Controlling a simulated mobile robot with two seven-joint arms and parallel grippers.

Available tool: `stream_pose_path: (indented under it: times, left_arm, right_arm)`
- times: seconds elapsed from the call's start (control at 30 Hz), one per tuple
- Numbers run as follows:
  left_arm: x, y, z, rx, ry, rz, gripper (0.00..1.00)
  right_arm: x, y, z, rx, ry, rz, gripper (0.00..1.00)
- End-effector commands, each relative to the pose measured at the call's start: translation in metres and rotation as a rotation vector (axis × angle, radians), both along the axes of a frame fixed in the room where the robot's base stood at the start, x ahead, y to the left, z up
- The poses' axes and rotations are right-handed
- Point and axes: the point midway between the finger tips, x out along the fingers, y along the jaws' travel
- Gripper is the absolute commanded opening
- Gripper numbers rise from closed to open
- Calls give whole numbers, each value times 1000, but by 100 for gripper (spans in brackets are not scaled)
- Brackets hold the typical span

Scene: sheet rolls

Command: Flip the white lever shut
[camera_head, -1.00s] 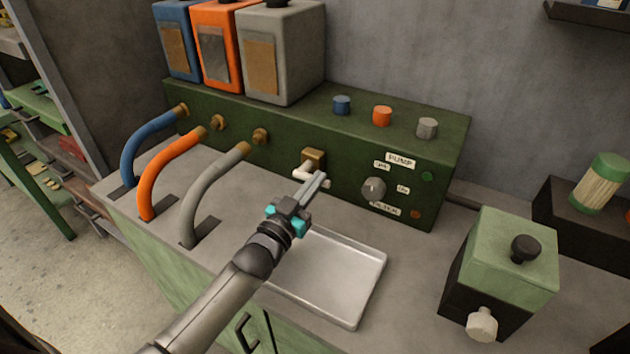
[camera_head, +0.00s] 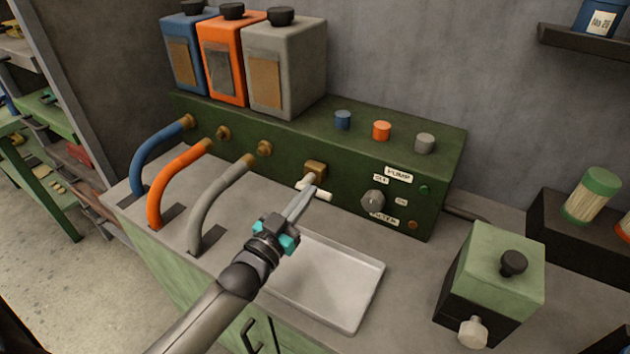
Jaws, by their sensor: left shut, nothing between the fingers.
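The white lever (camera_head: 322,195) sits at the brass valve (camera_head: 315,172) on the front of the green pump box (camera_head: 345,181). Its white handle sticks out to the right below the valve, and a short white part shows on the left. My left gripper (camera_head: 302,203) is shut and empty. Its fingertips are in front of the lever and cover its middle; I cannot tell whether they touch it. My right gripper is not in view.
A metal tray (camera_head: 350,290) lies on the counter below the valve. Blue, orange and grey hoses (camera_head: 215,200) curve down at the left. A black knob (camera_head: 373,200) is right of the valve. A green-topped box (camera_head: 500,262) stands at the right.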

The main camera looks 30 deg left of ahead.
Motion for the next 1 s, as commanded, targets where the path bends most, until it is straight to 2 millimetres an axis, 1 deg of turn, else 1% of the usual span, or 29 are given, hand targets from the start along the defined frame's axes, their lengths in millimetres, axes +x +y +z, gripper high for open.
stream_pose_path:
  times: [0.03,0.1,0.2,0.33,0.5,1.0]
  left_arm:
    - [-10,1,-2,0,3,-1,0]
    - [-20,1,-3,1,3,0,0]
    - [-32,3,-5,1,3,0,0]
    - [-42,3,-6,1,0,0,0]
    - [-47,3,-6,1,0,0,0]
    - [-47,3,-6,0,-1,0,0]
  right_arm:
    - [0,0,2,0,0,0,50]
    - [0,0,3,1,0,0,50]
    - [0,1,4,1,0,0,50]
    - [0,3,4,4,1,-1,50]
    - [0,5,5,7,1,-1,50]
    - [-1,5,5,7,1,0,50]
